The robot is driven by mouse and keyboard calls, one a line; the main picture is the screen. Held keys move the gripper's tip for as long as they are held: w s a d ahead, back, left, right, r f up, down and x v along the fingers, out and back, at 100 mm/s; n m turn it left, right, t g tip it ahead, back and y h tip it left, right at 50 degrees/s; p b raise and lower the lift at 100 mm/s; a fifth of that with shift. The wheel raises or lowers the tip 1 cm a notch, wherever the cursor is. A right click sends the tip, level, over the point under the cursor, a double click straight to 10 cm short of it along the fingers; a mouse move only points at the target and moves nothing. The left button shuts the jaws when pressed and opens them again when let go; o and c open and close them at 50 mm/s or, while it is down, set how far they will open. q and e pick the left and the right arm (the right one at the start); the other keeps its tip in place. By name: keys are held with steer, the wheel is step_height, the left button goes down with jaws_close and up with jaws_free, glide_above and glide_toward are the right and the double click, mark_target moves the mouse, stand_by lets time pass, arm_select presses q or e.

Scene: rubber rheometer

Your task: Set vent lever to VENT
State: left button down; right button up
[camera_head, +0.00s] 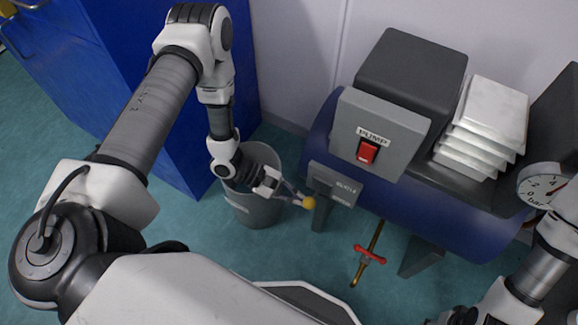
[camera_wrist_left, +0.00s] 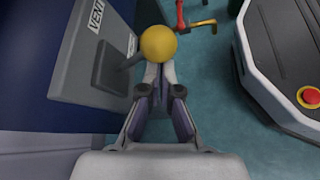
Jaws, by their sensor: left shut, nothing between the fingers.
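The vent lever has a yellow ball knob (camera_head: 309,203) on a thin stem, standing out from a grey plate (camera_head: 345,187) on the blue tank. In the left wrist view the knob (camera_wrist_left: 158,43) is just beyond my fingertips, and the plate (camera_wrist_left: 80,62) reads VENT at its upper end. The stem comes out of a dark slot panel on that plate. I cannot tell its exact setting. My left gripper (camera_head: 297,197) is shut and empty, its tips beside the knob, touching or nearly touching. My right gripper's fingers are out of view; only my right arm shows at lower right.
A grey bin (camera_head: 258,208) stands under my left wrist, beside a blue cabinet (camera_head: 110,50). A red-handled valve (camera_head: 370,255) is below the tank. A PUMP box with a red switch (camera_head: 367,151) and a pressure gauge (camera_head: 541,188) sit above.

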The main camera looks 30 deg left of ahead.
arm_select(q)
steer(key=v, duration=1.1)
steer(key=shift+a, duration=0.25)
steer(key=shift+r, duration=0.1)
